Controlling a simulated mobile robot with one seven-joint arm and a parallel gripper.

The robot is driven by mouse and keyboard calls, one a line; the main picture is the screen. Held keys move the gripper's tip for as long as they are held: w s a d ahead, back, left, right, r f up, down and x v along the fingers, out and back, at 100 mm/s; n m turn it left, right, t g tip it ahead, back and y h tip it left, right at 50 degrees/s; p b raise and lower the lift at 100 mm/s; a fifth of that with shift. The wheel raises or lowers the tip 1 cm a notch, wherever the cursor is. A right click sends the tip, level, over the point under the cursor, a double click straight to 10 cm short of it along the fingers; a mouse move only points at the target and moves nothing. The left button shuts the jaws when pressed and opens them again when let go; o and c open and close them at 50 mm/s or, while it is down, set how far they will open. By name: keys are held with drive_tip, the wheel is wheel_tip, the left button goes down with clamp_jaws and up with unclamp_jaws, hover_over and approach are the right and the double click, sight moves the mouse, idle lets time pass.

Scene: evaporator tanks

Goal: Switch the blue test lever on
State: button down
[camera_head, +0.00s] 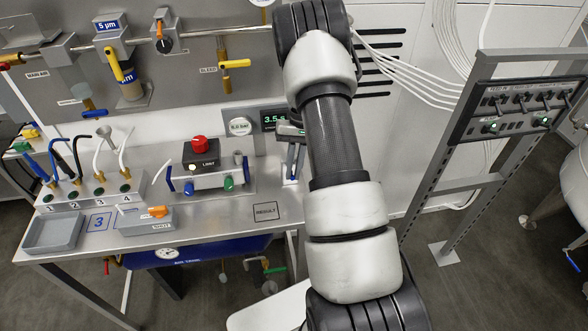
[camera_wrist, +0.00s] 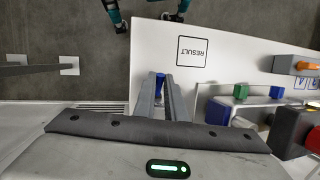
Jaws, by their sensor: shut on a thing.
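My gripper (camera_head: 293,163) is at the back right of the steel bench, beside the display. In the wrist view its two grey fingers (camera_wrist: 166,92) point up the picture and are close together. A small blue piece, which looks like the blue test lever (camera_wrist: 159,79), shows between the fingertips, and the fingers are shut on it. Most of the lever is hidden by the fingers, so its position cannot be read.
Left of my gripper stands a unit with a red knob (camera_head: 199,142) and blue and green parts. A green-lit display (camera_head: 275,119) is behind. The RESULT square (camera_head: 265,211) is bare bench. An orange-handled block (camera_head: 157,211) and a grey tray (camera_head: 53,233) are farther left.

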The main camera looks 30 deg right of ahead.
drive_tip(key=shift+w+r+g, duration=0.15)
drive_tip(key=shift+w+g, duration=0.05)
drive_tip(key=shift+g, duration=0.4)
drive_tip(key=c, duration=1.8)
unclamp_jaws()
drive_tip(key=shift+d+r, duration=0.1)
drive_tip(key=b+v, duration=0.1)
drive_tip(key=v, duration=1.6)
drive_tip(key=shift+d, duration=0.3)
